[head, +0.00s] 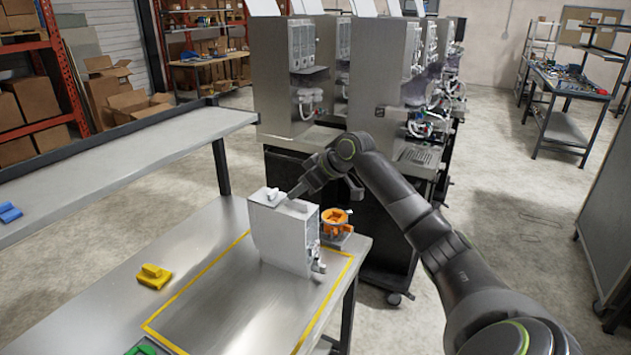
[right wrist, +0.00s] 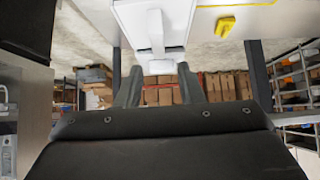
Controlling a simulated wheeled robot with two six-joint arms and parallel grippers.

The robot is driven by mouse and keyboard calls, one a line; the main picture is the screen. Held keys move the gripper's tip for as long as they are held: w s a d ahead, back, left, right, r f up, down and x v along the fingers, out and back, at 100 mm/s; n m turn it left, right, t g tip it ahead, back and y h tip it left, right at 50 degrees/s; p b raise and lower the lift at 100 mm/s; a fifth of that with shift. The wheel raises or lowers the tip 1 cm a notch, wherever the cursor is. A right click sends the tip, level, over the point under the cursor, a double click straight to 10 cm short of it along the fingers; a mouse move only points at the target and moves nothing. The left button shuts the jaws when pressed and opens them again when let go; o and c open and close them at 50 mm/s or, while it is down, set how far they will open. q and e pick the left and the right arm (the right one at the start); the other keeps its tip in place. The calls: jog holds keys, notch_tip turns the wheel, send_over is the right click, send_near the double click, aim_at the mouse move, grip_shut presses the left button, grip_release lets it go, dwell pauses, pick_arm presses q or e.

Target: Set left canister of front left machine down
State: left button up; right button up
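A white-grey canister (head: 282,238) stands upright on the metal table (head: 215,300), at the far end of the yellow-outlined area. Its base appears to rest on the table. Its top and white handle (right wrist: 155,32) show in the right wrist view. My right gripper (head: 294,194) is at the canister's top, coming from the right. In the right wrist view its two fingers (right wrist: 159,72) are spread, with clear gaps, and hold nothing. My left gripper is not in view.
An orange round fixture (head: 336,220) stands beside the canister at the table corner. A yellow block (head: 154,276) lies left of the outline, and a green one (head: 146,348) at the front. Dispensing machines (head: 380,75) stand behind. The outlined area's near part is clear.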

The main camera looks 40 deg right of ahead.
jog(key=b+v, duration=0.1)
jog(key=v, duration=0.6)
jog(key=shift+s+r+b, duration=0.25)
jog(key=shift+b, duration=0.15)
jog(key=shift+d, duration=0.1)
